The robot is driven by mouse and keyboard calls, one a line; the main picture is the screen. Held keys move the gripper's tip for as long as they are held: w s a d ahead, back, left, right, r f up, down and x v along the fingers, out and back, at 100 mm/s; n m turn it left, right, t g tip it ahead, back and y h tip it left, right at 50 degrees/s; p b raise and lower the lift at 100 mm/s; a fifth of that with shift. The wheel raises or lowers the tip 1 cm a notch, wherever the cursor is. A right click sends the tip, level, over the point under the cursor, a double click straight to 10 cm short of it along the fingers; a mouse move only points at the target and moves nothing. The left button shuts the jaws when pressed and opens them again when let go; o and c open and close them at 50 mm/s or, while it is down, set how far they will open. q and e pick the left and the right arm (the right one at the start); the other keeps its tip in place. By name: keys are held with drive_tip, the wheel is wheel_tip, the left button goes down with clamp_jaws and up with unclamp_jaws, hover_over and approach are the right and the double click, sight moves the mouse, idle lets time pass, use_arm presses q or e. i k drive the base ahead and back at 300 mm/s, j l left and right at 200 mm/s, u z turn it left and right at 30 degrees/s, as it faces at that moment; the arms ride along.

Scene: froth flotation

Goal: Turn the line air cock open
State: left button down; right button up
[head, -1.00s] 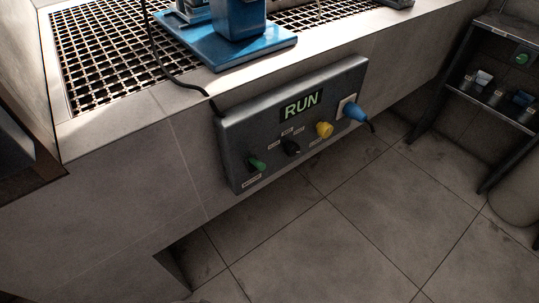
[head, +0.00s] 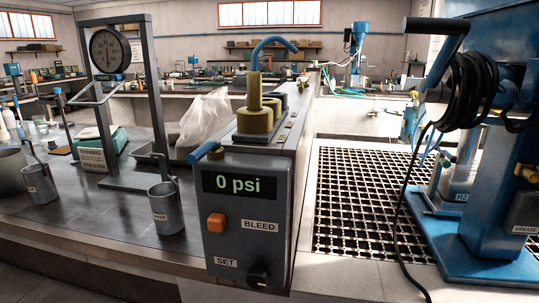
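A grey control box (head: 249,215) stands at the bench end in the middle of the head view. A blue lever handle (head: 205,151) sticks out from its top left corner, tilted up to the right. This may be the line air cock; I see no label on it. The box's display (head: 238,184) reads "0 psi". Below it are an orange button (head: 216,222) near a BLEED label and a black knob (head: 258,276) near a SET label. Neither of my grippers is in view.
Olive weights (head: 256,118) stand on the ledge behind the box. A hanging scale (head: 109,50) on a frame and a metal bucket (head: 164,208) stand on the left bench.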

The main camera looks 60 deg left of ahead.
sight(194, 157)
drive_tip(key=j+u, duration=0.15)
drive_tip(key=u, duration=1.85)
